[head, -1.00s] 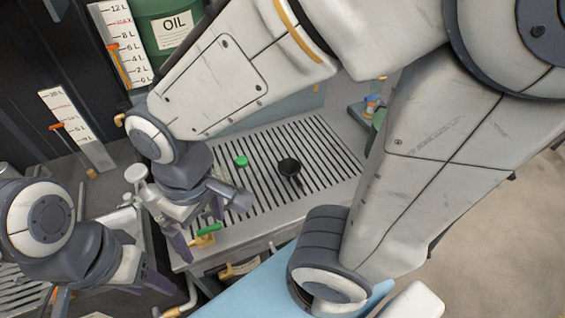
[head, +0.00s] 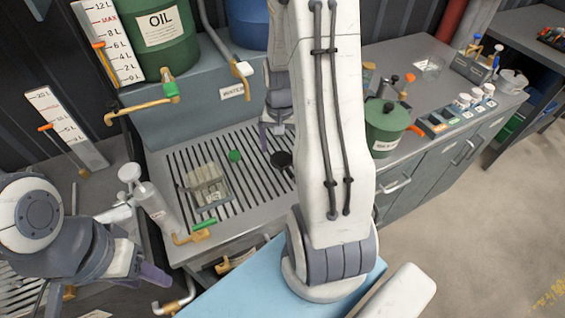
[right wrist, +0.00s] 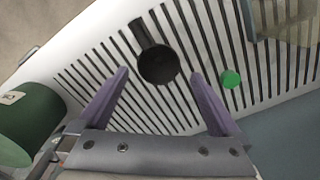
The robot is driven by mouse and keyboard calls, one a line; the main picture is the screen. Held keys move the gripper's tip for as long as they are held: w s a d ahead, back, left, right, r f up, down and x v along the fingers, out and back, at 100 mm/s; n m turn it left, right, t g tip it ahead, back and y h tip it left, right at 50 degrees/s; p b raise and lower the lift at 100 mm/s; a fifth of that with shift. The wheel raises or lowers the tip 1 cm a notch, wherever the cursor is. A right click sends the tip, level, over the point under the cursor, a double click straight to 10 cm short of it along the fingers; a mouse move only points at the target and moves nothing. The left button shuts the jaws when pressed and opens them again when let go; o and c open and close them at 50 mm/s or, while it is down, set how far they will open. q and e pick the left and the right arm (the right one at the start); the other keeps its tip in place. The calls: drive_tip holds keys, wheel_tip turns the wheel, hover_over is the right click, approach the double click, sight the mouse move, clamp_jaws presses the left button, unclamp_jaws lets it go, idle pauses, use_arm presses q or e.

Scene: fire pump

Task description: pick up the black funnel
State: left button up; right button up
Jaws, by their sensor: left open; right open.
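The black funnel (head: 281,159) lies on the slotted grate of the grey bench, partly hidden behind my right arm in the head view. In the right wrist view the funnel (right wrist: 158,66) shows as a dark round shape with a short narrow part at its upper left. My right gripper (right wrist: 160,74) is open, with its purple fingertips on either side of the funnel in that view. I see no contact, and the height between them is hard to tell. My left gripper (head: 150,276) is at the lower left, away from the funnel, its fingers only partly visible.
A green cap (head: 235,156) lies on the grate (head: 185,158) beside the funnel. A clear container (head: 207,187) stands further left. Green oil drum (head: 160,38) and taps are behind. A green can (head: 386,128) stands to the right.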

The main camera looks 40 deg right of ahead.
sight(281, 161)
drive_tip(key=shift+s+f+p, duration=0.1)
drive_tip(key=shift+f+p, duration=0.6)
drive_tip(key=shift+f, duration=2.65)
drive_tip(key=c, duration=1.1)
